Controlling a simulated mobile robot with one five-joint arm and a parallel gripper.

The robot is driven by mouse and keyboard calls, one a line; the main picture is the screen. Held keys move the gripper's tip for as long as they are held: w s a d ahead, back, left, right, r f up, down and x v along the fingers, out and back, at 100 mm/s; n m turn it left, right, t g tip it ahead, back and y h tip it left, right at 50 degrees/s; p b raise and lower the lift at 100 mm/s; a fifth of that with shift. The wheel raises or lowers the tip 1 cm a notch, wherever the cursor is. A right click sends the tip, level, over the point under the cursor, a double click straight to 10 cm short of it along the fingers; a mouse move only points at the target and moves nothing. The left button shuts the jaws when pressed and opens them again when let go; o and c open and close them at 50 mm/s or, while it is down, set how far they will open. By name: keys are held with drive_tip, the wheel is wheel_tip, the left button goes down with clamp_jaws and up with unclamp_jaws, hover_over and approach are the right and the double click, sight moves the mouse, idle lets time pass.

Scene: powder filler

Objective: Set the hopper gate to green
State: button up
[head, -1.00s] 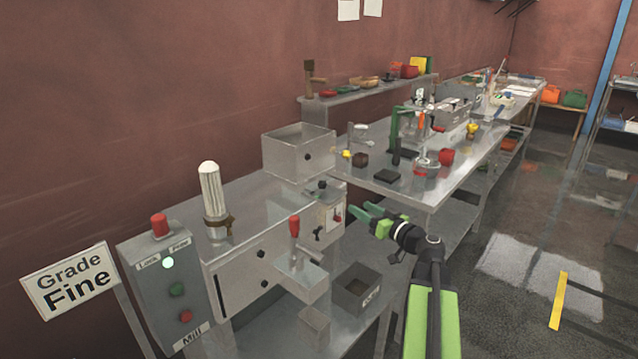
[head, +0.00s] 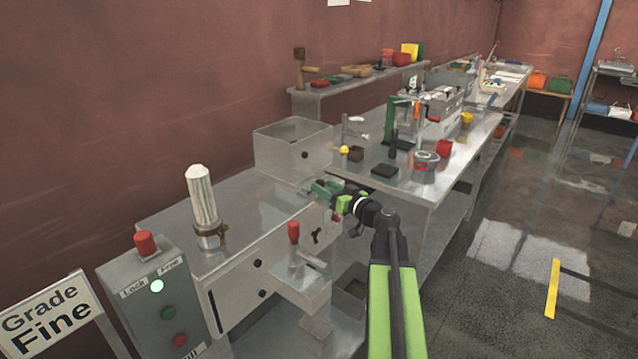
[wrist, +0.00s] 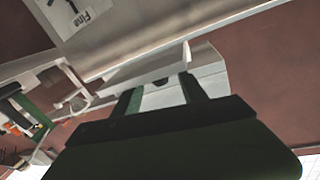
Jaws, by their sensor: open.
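The grey metal hopper box (head: 280,155) sits open-topped above the far end of the machine body (head: 240,280). A dark knob (head: 305,155) is on its front. My gripper (head: 324,187) is open and empty, just below and in front of the hopper's right side. It hides most of the small plate with the red pointer beneath the hopper. Whether that part is the gate, and its colour setting, I cannot tell. In the wrist view, a pale box-like metal part (wrist: 165,72) shows beyond and between my dark green fingers (wrist: 160,95). Contact cannot be told.
A red-handled lever (head: 293,233) and a black lever (head: 317,236) stick out close below my gripper. A panel with a "Fine" label (wrist: 97,12) is at the wrist view's upper left. A bench (head: 430,180) with tools stands behind.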

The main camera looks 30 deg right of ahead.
drive_tip(key=shift+w+a, duration=0.1)
drive_tip(key=shift+w, duration=0.4)
clamp_jaws()
idle(1.1)
